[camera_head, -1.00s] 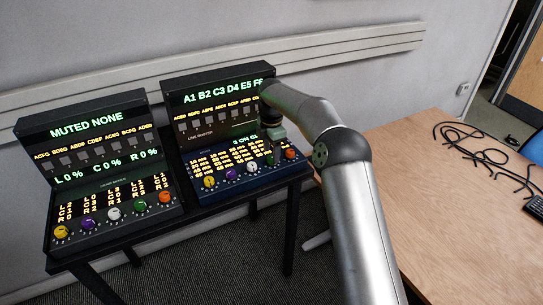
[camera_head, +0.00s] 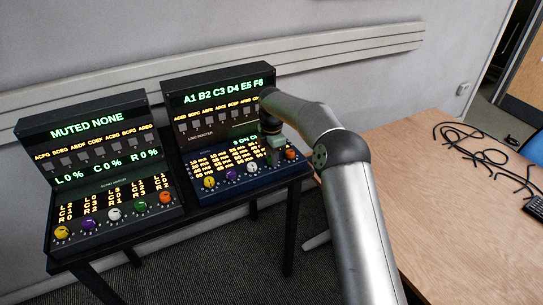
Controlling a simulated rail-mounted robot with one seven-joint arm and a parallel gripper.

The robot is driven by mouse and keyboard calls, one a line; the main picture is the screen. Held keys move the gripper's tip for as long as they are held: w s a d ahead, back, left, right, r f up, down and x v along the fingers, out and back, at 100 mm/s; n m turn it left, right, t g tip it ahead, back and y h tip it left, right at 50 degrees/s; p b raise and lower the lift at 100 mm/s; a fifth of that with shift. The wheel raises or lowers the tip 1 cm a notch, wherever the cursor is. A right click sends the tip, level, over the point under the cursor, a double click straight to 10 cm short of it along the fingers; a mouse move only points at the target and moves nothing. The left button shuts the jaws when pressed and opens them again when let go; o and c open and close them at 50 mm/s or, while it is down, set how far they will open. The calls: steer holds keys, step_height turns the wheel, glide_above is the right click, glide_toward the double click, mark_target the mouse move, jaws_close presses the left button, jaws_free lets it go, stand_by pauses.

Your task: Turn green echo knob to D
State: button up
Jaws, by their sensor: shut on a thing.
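The echo unit (camera_head: 205,150) is the right-hand dark box, with a row of coloured knobs along its front edge. Its green knob lies between the white knob (camera_head: 251,168) and the orange knob (camera_head: 290,154), mostly hidden by my gripper. My gripper (camera_head: 274,157) points down over that place and is shut on the green knob. The knob's pointer and letter marks are too small and covered to read.
A yellow knob (camera_head: 209,182) and a purple knob (camera_head: 231,174) sit further left on the same panel. The mixer unit (camera_head: 70,185) stands to the left on the black stand. A wooden table (camera_head: 440,210) with loose black cables (camera_head: 490,160) is at the right.

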steer(key=m+p, duration=0.1)
steer(key=m, duration=0.3)
steer(key=shift+r, duration=0.1)
steer(key=m, duration=0.3)
steer(key=shift+m, duration=0.3)
steer(key=m, duration=0.4)
steer(key=shift+p, duration=0.3)
steer(key=m, duration=1.6)
steer(key=shift+m, duration=0.4)
